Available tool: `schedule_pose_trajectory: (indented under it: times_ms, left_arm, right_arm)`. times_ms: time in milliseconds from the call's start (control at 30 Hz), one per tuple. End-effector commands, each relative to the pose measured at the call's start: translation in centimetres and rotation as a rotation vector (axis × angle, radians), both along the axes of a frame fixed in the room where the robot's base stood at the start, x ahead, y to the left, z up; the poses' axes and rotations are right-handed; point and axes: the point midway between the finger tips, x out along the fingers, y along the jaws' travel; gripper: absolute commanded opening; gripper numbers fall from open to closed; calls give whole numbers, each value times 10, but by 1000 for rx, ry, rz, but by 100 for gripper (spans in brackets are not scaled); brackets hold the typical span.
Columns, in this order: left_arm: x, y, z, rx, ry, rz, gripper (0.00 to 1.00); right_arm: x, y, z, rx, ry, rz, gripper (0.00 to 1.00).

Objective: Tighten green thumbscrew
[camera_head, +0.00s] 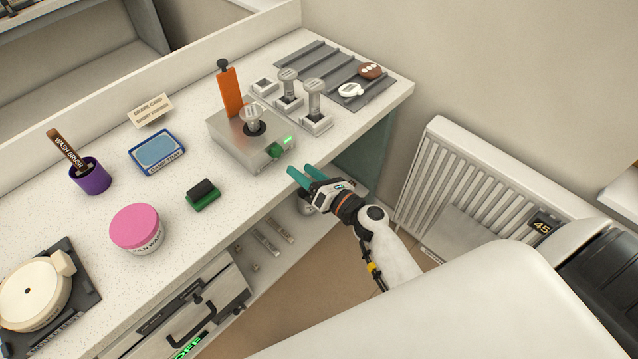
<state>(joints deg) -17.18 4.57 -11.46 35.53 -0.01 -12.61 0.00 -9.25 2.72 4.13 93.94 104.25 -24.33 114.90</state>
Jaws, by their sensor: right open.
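The green thumbscrew (274,150) sits on the front face of a metal block (232,142) on the counter. An orange upright lever (230,92) and a pale round-headed piece (252,117) in a dark socket are on the block. My right gripper (302,171) has teal fingers and is open and empty. It is just past the counter's front edge, to the right of and below the thumbscrew in the picture, apart from it. My left gripper is not in view.
A small bright green light (288,140) is beside the thumbscrew. A green-and-black block (203,194), pink-lidded jar (137,228), blue pad (157,152) and purple cup (91,177) stand left. A radiator (450,190) is at right.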

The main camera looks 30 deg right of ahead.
Motion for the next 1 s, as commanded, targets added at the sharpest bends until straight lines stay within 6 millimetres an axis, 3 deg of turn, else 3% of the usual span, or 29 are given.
schedule_pose_trajectory:
  times_ms: [100,300,900,1000]
  left_arm:
    - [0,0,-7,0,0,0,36]
    - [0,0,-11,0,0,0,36]
    - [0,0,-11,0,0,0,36]
    - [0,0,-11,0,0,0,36]
  right_arm:
    - [-23,-9,-3,-1,3,0,53]
    - [-45,-16,-2,1,1,1,53]
    - [-48,-18,0,0,0,0,53]
    - [-49,-17,-8,-34,10,2,53]
